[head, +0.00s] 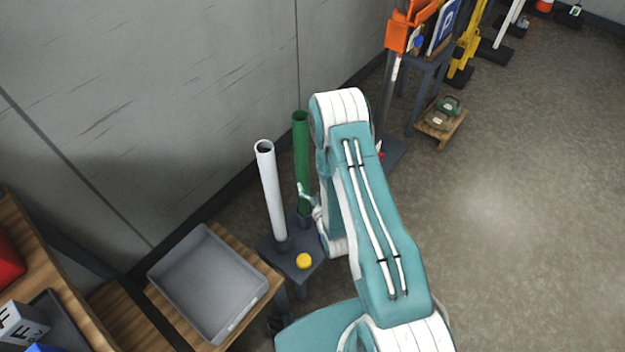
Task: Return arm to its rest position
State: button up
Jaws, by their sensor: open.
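My teal and white arm is raised and bent in the middle of the head view, with its elbow at the top. My gripper (307,201) shows only in small part, as pale fingers at the left of the arm, in front of the green tube (301,150). It looks open, with nothing seen in it. The rest of it is hidden behind the arm. I cannot tell whether it touches the tube. A white tube (270,195) stands upright to the left. Both tubes rise from a dark stand (283,262), where a yellow ball (304,261) sits.
A grey tray (212,312) lies on a wooden table at the lower left, near a lettered block (22,322) and a red object (8,262). A wall stands behind. An orange post (397,38), a blue sign (444,27) and a low wooden platform (455,128) are beyond.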

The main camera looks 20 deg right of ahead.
aim_at(304, 134)
dwell(0.3)
jog(key=shift+g, duration=0.7)
jog(key=w+r, duration=0.4)
jog(key=r, duration=0.1)
jog(key=shift+w+r, duration=0.1)
jog(key=shift+r, duration=0.1)
jog(key=shift+g, duration=0.8)
jog(key=r, duration=0.1)
jog(key=w+r, duration=0.1)
jog(key=r, duration=0.3)
jog(key=shift+w+r, duration=0.2)
jog(key=shift+w, duration=0.15)
jog(key=shift+g, duration=0.7)
jog(key=r, duration=0.5)
jog(key=shift+s+r, duration=0.25)
jog(key=shift+r, duration=0.05)
jog(key=s+r+g, duration=0.5)
jog(key=s+r, duration=0.8)
jog(key=r, duration=0.1)
jog(key=s+r+g, duration=0.1)
jog(key=s+r, duration=0.1)
jog(key=s, duration=0.6)
jog(key=s+r+g, duration=0.2)
jog(key=s+r, duration=0.1)
jog(key=s, duration=0.6)
jog(key=shift+a+h, duration=0.25)
jog(key=shift+h, duration=0.05)
jog(key=shift+w, duration=0.1)
